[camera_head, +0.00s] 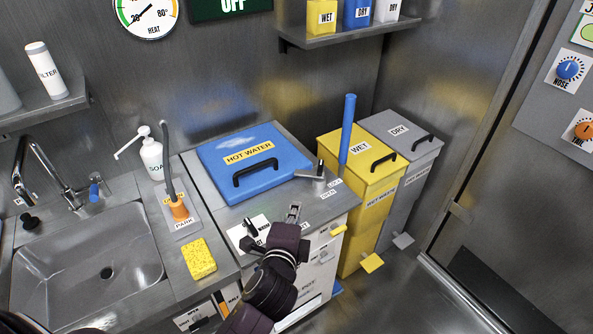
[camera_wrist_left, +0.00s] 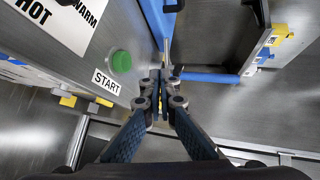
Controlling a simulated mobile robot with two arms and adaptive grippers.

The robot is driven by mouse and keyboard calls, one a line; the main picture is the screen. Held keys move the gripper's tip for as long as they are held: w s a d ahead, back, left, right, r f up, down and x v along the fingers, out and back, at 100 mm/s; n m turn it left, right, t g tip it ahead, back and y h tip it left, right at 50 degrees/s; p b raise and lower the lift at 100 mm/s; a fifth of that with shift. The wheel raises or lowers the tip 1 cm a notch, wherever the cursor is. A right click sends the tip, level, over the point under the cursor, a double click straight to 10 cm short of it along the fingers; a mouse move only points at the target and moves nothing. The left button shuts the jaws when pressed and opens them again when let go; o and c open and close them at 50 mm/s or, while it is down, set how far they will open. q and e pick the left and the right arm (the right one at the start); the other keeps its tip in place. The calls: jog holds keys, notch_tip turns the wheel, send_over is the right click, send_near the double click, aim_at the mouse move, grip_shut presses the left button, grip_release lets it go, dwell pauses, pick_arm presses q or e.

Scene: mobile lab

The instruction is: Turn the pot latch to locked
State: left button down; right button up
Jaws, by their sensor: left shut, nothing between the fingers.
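The pot has a blue lid (camera_head: 225,178) marked HOT WATER, with a black handle, and it looks closed on the grey counter unit. The latch (camera_head: 317,173), a small grey lever with a dark upright end, sits at the lid's right corner. Small labels (camera_head: 331,189) lie beside it; one seems to read OPEN. My left gripper (camera_head: 294,210) is shut and empty, in front of the lid and nearer than the latch, apart from it. The left wrist view shows its fingertips (camera_wrist_left: 163,80) together; whether the latch shows there I cannot tell. My right gripper is not in view.
A blue upright post (camera_head: 347,130) stands right of the latch, by the yellow WET bin (camera_head: 365,160) and grey DRY bin (camera_head: 405,130). A sponge (camera_head: 199,258), orange-based PARK holder (camera_head: 179,208) and sink (camera_head: 90,265) are left. The wrist view shows a green START button (camera_wrist_left: 121,61).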

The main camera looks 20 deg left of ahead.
pick_arm(q)
jog(key=x, duration=0.4)
jog(key=r+x, duration=0.1)
jog(key=x, duration=0.8)
jog(key=shift+w+a+r+p, duration=0.1)
jog(key=shift+w+p, duration=0.3)
